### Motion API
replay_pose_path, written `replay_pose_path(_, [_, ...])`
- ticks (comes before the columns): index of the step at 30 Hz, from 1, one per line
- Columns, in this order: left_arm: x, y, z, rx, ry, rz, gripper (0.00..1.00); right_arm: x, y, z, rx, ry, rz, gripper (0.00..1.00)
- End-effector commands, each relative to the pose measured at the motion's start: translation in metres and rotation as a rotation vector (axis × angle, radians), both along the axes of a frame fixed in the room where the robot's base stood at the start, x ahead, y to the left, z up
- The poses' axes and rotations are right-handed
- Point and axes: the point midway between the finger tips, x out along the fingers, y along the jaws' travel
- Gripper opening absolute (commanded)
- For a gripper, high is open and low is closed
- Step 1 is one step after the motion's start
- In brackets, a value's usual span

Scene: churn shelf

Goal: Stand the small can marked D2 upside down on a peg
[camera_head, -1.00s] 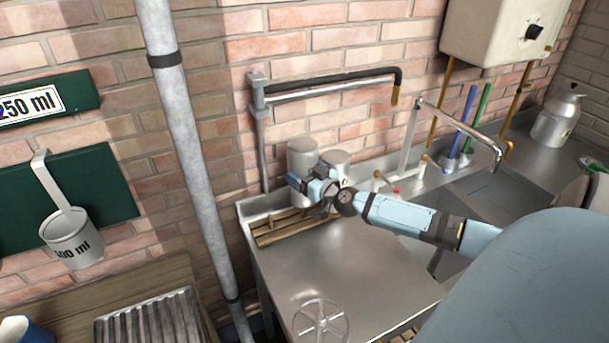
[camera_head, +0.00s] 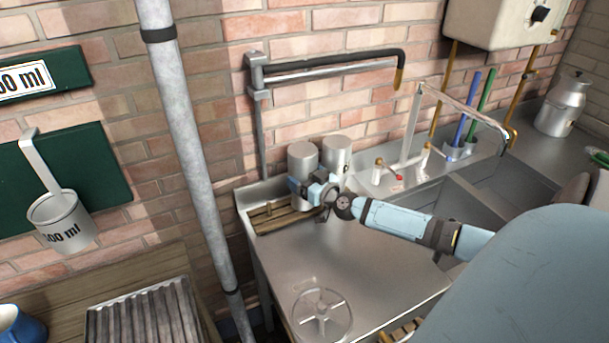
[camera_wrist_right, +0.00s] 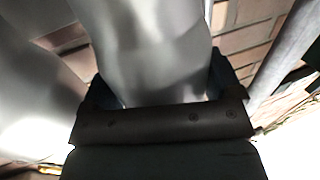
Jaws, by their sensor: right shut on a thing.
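My right gripper (camera_head: 309,190) is shut on a grey metal can (camera_head: 303,160), the left one of two cans at the back of the sink unit. It holds the can over the wooden peg rack (camera_head: 286,222); I cannot tell whether the can touches a peg. The can fills the jaws in the right wrist view (camera_wrist_right: 150,45). No D2 mark is readable. A second grey can (camera_head: 337,152) stands just right of it, its lower part hidden. A bare peg (camera_head: 268,208) shows at the rack's left. My left gripper is not in view.
A pipe spout (camera_head: 330,68) hangs over the back of the rack. A grey vertical pipe (camera_head: 190,140) stands to the left. A tap (camera_head: 410,130) and basins are to the right.

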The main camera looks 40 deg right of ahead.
Motion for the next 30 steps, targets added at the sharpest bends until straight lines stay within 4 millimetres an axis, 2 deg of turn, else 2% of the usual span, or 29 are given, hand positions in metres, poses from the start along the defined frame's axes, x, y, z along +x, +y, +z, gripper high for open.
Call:
replay_pose_path(17, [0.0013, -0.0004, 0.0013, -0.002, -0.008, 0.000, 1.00, 0.0003, 0.0001, -0.0050, 0.002, -0.001, 0.000, 0.56])
replay_pose_path(18, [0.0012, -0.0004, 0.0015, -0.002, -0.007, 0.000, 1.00, 0.0003, 0.0001, -0.0044, 0.002, -0.002, 0.000, 0.92])
replay_pose_path(19, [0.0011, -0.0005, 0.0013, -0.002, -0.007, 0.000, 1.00, 0.0003, 0.0001, -0.0044, 0.001, -0.002, 0.000, 0.99])
replay_pose_path(26, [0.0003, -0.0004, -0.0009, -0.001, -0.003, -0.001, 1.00, -0.0004, 0.0002, -0.0058, 0.001, 0.001, 0.000, 1.00])
replay_pose_path(30, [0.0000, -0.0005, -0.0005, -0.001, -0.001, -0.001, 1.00, -0.0077, -0.0001, -0.0064, 0.000, 0.003, 0.000, 1.00])
